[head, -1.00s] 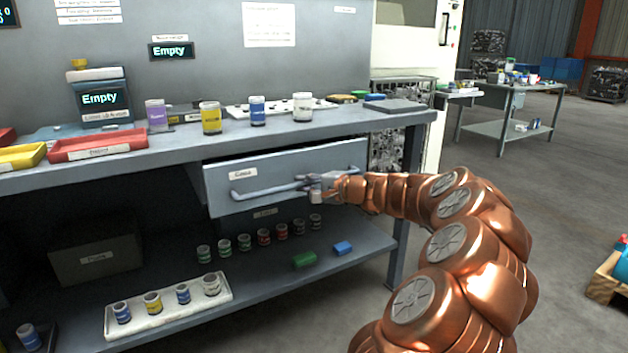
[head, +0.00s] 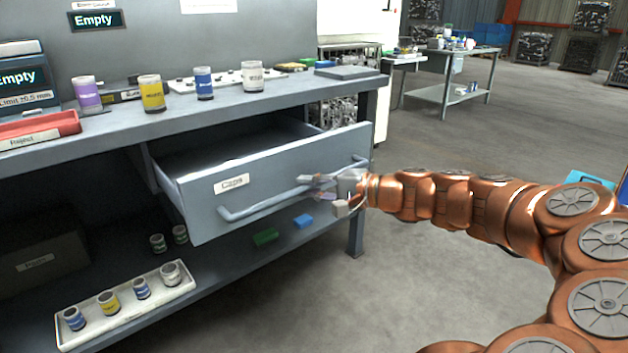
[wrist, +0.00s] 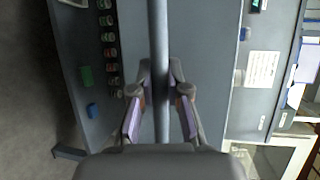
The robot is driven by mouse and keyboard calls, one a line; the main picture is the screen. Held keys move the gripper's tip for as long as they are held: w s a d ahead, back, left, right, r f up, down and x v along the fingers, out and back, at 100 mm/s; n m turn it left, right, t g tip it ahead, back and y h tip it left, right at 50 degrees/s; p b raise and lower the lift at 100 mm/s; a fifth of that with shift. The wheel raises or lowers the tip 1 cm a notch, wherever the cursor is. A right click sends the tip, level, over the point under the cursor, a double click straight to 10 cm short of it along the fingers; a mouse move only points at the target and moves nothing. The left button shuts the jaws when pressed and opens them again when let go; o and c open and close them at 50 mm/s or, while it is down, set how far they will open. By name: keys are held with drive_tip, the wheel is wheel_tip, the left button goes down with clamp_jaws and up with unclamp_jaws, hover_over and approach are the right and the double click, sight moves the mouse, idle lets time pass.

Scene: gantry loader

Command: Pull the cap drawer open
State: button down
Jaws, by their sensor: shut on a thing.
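The cap drawer (head: 290,170) is a grey drawer under the bench top, with a label reading "Caps" on its front. It stands well out from the bench, and part of its inside shows behind the front panel. Its bar handle (head: 262,204) runs across the front. My gripper (head: 328,188) is shut on the handle, right of its middle. In the wrist view the handle (wrist: 158,60) passes between the two fingers of my gripper (wrist: 160,95). The part of the drawer's inside that I see looks empty; the rest is hidden.
The bench top (head: 130,125) holds several jars, a red tray (head: 40,130) and a white tray. The lower shelf (head: 215,272) holds a white tray with jars (head: 125,310), a green block (head: 265,237) and a blue block (head: 304,221). Open floor (head: 430,160) lies to the right.

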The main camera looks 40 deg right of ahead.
drive_tip(key=shift+s, duration=0.2)
drive_tip(key=c, duration=1.1)
unclamp_jaws()
drive_tip(key=shift+c, duration=0.2)
